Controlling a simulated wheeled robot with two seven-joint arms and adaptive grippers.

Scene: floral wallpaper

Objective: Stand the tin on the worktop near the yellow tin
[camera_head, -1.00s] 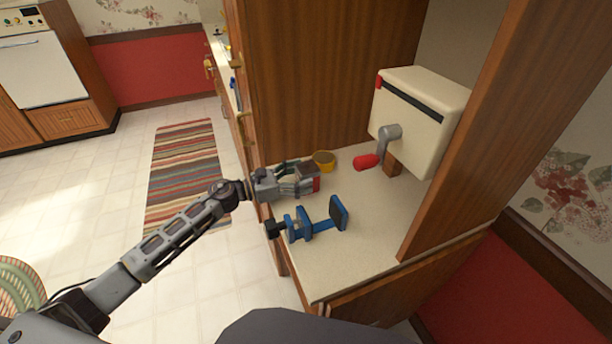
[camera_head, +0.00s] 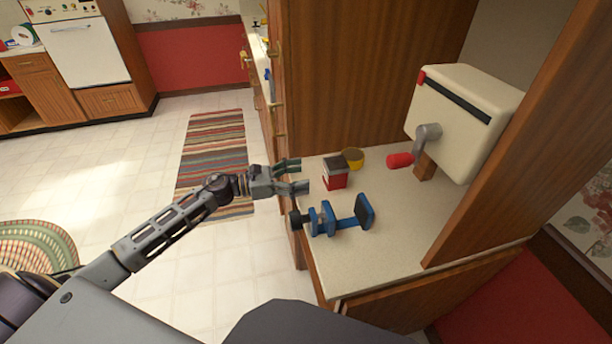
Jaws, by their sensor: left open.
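My right gripper is not in view.
A blue clamp-like tool (camera_head: 340,219) lies on the worktop in front of the red tin. A cream box with a red-handled crank (camera_head: 462,120) is at the right. Wooden panels enclose the worktop at the back and right. A striped rug (camera_head: 215,155) lies on the floor.

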